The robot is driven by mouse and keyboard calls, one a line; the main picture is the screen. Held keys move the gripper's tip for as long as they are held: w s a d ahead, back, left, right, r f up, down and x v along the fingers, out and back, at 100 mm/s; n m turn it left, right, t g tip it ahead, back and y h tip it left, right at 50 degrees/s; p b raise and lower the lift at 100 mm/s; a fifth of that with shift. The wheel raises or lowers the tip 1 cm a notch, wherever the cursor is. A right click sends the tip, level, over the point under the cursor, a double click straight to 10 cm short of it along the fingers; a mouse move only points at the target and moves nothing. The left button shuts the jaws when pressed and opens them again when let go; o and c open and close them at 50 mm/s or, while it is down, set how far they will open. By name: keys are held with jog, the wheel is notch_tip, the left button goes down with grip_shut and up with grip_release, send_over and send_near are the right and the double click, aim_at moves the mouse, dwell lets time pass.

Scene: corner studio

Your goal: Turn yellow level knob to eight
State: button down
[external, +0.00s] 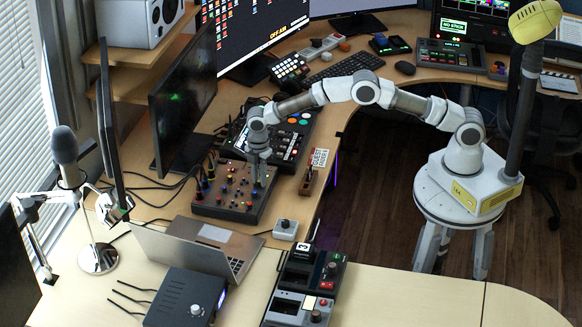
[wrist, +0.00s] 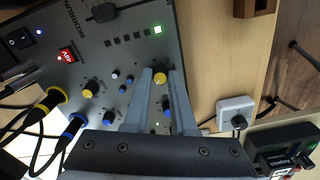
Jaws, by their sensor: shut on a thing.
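The dark control panel (external: 210,208) lies on the wooden desk, with my gripper (external: 260,182) reaching down over its right part. In the wrist view the panel (wrist: 60,20) carries several small knobs. A yellow knob (wrist: 160,78) sits between my two fingertips (wrist: 161,74), which are shut on it. Another yellow knob (wrist: 87,92) is further left, with small blue and white knobs around it. No scale or number by the held knob is readable, so its setting cannot be told. In the external view my fingers hide the held knob.
Cable plugs (wrist: 50,98) stand up at the panel's left. A white box with a knob (external: 286,229), a laptop (external: 200,250) and a black console (external: 330,280) stand nearby.

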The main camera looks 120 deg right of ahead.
jog(key=m, duration=1.5)
jog(key=shift+m, duration=0.3)
jog(key=m, duration=0.9)
jog(key=shift+m, duration=0.5)
jog(key=c, duration=0.7)
grip_release()
jog(key=shift+c, duration=0.2)
